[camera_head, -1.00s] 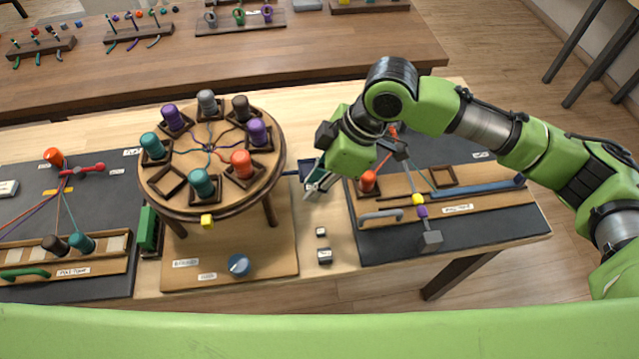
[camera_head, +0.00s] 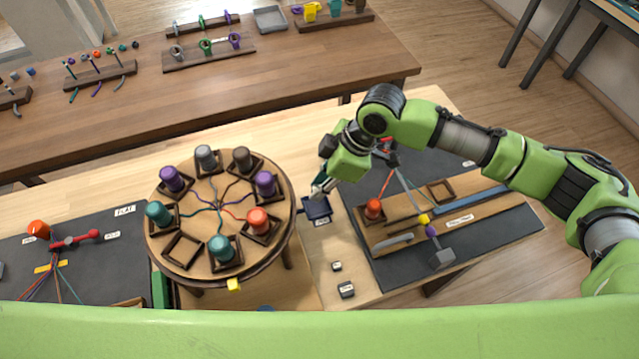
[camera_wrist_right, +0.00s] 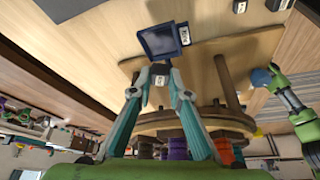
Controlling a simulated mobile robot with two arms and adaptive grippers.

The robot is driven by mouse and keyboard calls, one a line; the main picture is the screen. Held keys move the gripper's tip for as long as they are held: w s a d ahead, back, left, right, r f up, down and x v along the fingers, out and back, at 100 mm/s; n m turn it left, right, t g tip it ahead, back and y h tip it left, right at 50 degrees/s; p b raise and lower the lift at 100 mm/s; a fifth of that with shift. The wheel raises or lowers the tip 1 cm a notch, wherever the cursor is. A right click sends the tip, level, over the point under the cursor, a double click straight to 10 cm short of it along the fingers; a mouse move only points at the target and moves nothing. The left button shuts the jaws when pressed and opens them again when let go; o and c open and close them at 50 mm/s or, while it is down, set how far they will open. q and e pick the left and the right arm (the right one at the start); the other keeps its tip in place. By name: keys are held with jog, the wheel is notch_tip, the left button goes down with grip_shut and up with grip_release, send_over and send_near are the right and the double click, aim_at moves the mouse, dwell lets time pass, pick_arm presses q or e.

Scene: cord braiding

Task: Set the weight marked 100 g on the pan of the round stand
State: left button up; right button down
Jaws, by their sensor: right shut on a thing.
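My right gripper (camera_head: 318,192) is shut on a small dark weight (camera_wrist_right: 160,73) with a pale label; the mark is too small to read. The gripper is above the far side of a dark blue square pan (camera_head: 317,210), which has a label and sits at the right side of the round stand (camera_head: 205,262). In the right wrist view the pan (camera_wrist_right: 160,42) is empty and lies just beyond the fingertips. A green arm end (camera_wrist_right: 292,103) at the right of that view may be my left; its jaws are unclear.
Two small dark labelled blocks (camera_head: 336,266) (camera_head: 346,290) stand on the table in front of the pan. A black board (camera_head: 460,235) with wooden rails lies at the right.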

notch_tip(320, 180, down, 2)
jog(key=shift+f+b, duration=0.25)
jog(key=shift+b, duration=0.75)
jog(key=shift+f+b, duration=0.55)
jog(key=shift+b, duration=0.05)
jog(key=shift+p, duration=0.3)
jog(key=shift+f, duration=0.3)
pick_arm(q)
jog(key=f, duration=0.1)
jog(key=w+a+f, duration=0.1)
jog(key=f, duration=0.1)
jog(key=shift+w+f, duration=0.1)
jog(key=shift+w, duration=0.05)
jog(key=shift+d+r+p, duration=0.1)
jog(key=shift+r+p, duration=0.5)
jog(key=shift+r, duration=0.05)
jog(key=shift+r, duration=0.2)
jog(key=shift+p, duration=0.3)
